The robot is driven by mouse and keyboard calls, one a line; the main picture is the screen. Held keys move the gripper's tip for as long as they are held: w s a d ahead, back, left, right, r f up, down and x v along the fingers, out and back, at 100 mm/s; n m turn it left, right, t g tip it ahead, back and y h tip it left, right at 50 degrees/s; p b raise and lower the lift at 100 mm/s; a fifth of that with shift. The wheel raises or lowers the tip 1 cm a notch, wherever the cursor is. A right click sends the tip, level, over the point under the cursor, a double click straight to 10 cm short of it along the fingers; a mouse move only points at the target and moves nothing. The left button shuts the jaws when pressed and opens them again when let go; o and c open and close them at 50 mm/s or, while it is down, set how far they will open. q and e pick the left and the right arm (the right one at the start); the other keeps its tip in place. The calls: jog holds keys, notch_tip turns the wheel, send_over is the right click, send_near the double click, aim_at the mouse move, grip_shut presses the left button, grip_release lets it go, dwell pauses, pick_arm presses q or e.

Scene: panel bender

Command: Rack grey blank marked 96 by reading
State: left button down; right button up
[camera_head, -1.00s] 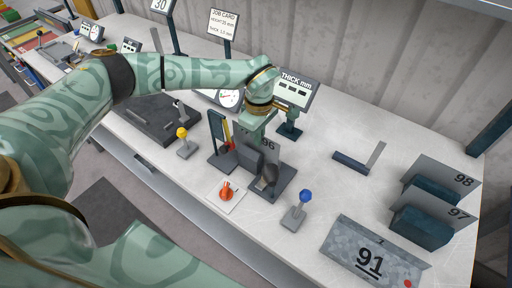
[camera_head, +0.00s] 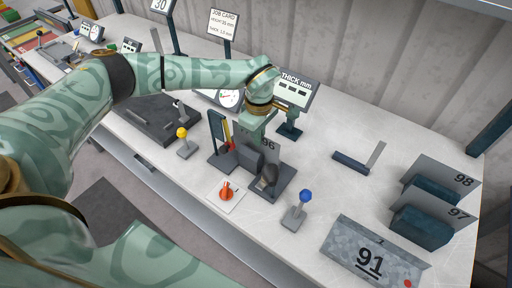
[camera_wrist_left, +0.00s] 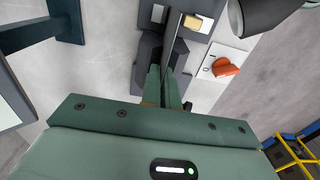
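The grey blank marked 96 (camera_head: 270,153) stands upright in a dark measuring stand (camera_head: 284,185) on the bench. In the left wrist view the blank (camera_wrist_left: 173,38) shows as a thin edge. My left gripper (camera_head: 256,132) is over its top edge. In the left wrist view its fingers (camera_wrist_left: 165,88) are closed about the sheet. The THICK mm display (camera_head: 293,90) shows only dashes. Blanks 98 (camera_head: 450,174) and 97 (camera_head: 447,206) stand in dark holders at the right. My right gripper is out of view.
Blue-knobbed (camera_head: 305,196) and yellow-knobbed (camera_head: 182,133) levers flank the stand, with an orange knob (camera_head: 226,190) in front. A job card (camera_head: 222,24) stands behind. The bench between the display and the holders is mostly clear.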

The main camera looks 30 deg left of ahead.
aim_at(259, 149)
pick_arm(q)
jog(key=shift+w+r, duration=0.25)
notch_tip(259, 149, up, 10)
jog(key=p, duration=0.9)
jog(key=shift+r, duration=0.25)
dwell(0.3)
jog(key=shift+s, duration=0.1)
